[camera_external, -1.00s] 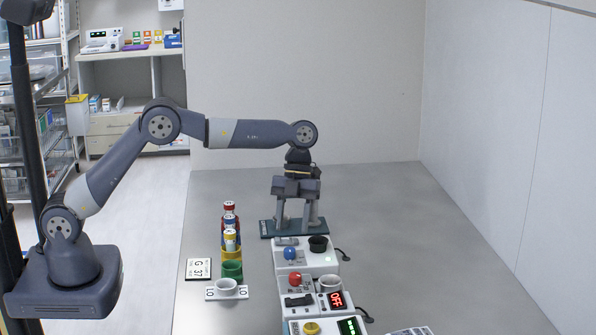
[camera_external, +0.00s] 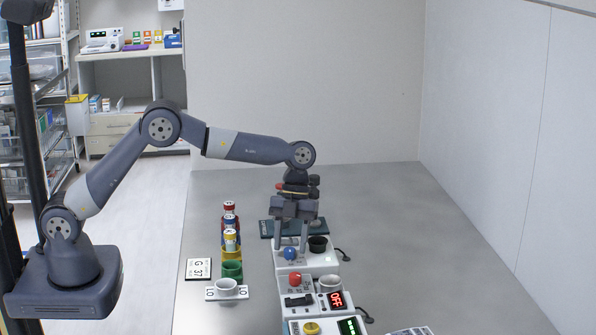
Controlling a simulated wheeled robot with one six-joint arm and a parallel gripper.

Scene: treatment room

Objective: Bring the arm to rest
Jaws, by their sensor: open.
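My arm reaches from its base at the left out over the grey table (camera_external: 390,240). My gripper (camera_external: 291,246) points down with its fingers apart, and I see nothing held between them. Its fingertips are over the back of the white device with a blue knob (camera_external: 290,254) and a black cup-like part (camera_external: 318,244). I cannot tell whether the fingers touch the device. A dark teal plate (camera_external: 266,229) lies just behind, partly hidden by the gripper.
Vials with coloured caps (camera_external: 230,222) stand left of the gripper, near a green cup (camera_external: 232,270), a white cup (camera_external: 226,286) and a "G 37" card (camera_external: 199,269). More devices, one with a red OFF display (camera_external: 337,299), line the front.

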